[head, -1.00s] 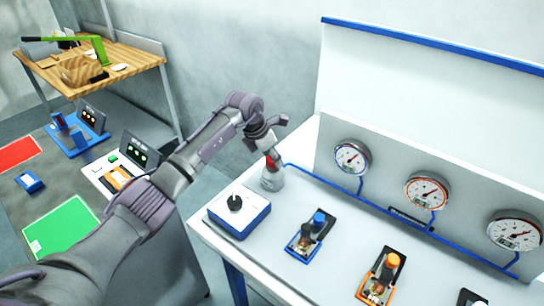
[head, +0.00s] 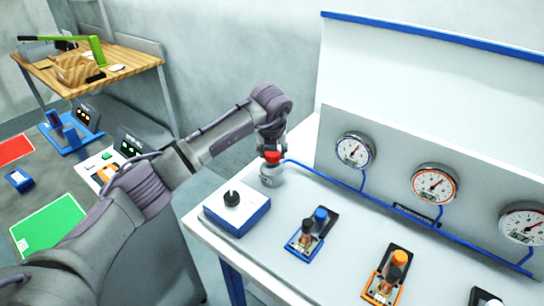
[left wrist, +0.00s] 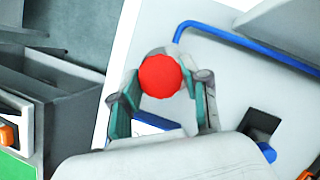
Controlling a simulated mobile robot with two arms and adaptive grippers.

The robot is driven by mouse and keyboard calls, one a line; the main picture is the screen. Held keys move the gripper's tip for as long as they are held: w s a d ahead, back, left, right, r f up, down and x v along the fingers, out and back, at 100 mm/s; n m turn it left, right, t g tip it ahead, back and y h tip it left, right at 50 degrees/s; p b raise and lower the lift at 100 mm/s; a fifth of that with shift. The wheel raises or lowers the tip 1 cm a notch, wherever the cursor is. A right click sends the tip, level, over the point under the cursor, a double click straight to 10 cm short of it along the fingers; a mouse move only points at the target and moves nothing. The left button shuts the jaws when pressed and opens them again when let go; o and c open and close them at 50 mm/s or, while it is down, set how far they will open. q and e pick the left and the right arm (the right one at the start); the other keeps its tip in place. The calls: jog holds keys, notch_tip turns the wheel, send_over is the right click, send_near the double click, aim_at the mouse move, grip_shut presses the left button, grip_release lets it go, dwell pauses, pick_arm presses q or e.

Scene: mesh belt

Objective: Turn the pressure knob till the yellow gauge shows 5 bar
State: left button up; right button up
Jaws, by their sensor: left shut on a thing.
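The red pressure knob (head: 272,157) tops a grey cylindrical body (head: 271,175) at the bench's far left corner, where a blue pipe begins. My left gripper (left wrist: 163,92) comes down from above and is shut around the red knob (left wrist: 160,76), a finger on each side. The gauges on the upright panel have a blue rim (head: 355,150), an orange rim (head: 434,184) and, at the right edge, a dark rim (head: 522,223). I cannot make out a plainly yellow one. Their needles show, but the scale figures are too small to read. My right gripper is not in view.
A blue-and-white box with a black knob (head: 232,199) stands in front of the red knob. Blue (head: 311,232) and orange (head: 388,275) fixtures stand on the bench farther right. The blue pipe (head: 330,183) runs along the panel's foot. A wooden table (head: 130,62) stands at back left.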

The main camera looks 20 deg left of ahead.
pick_arm(q)
jog(key=shift+f+n+y+b, duration=0.1)
jog(key=shift+n+y+b, duration=0.4)
jog(key=shift+n+b, duration=0.75)
jog(key=shift+n+g, duration=0.3)
jog(key=shift+n, duration=0.15)
jog(key=o, duration=1.1)
jog(key=shift+o, duration=0.2)
jog(key=shift+r, duration=0.25)
jog(key=v, duration=1.1)
jog(key=shift+d+r, duration=0.2)
jog(key=shift+r, duration=0.05)
